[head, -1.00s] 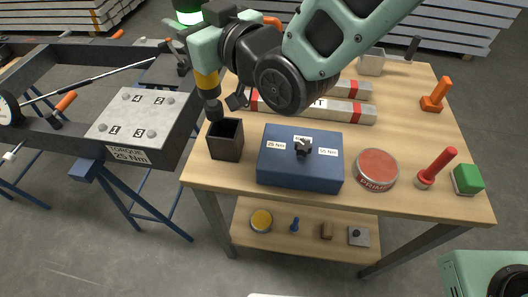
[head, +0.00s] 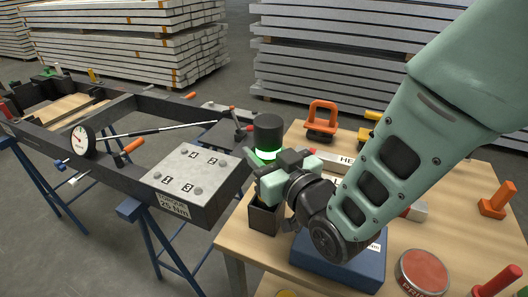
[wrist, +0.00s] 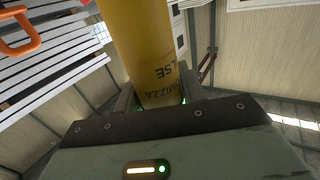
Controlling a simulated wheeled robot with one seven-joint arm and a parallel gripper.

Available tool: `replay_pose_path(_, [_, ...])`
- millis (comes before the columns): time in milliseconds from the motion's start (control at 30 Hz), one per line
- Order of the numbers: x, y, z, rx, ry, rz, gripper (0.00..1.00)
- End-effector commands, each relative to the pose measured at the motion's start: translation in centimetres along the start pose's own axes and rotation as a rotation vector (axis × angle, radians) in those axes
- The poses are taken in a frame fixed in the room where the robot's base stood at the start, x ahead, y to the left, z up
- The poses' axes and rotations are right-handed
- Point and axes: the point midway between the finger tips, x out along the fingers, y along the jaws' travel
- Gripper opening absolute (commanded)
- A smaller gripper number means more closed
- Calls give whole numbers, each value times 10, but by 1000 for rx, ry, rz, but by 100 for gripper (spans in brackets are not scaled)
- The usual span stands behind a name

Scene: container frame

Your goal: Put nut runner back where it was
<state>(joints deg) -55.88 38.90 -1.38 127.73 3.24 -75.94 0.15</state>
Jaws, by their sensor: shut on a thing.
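The nut runner (head: 267,132) has a black cap, a lit green ring and a yellow body. It stands about upright over the black open box (head: 264,218) at the table's left edge. My gripper (head: 272,174) is shut around its body, just above the box. The nut runner's lower end is hidden by my gripper and the box wall; it seems to be down inside the box, but how deep I cannot tell. In the wrist view the yellow body (wrist: 145,45) fills the space between my fingers (wrist: 156,98).
The blue case (head: 338,270) stands right of the box, partly under my arm. A red-topped tin (head: 423,270) and orange tools stand further right. Left of the table is the dark frame with a numbered plate (head: 190,178) on blue trestles.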

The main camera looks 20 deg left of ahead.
Motion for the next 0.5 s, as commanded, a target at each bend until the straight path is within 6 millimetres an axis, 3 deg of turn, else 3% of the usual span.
replay_pose_path(433, [1,0,3,0,7,0,0])
replay_pose_path(467, [0,0,4,0,1,0,45])
replay_pose_path(500, [0,0,4,0,1,0,57])
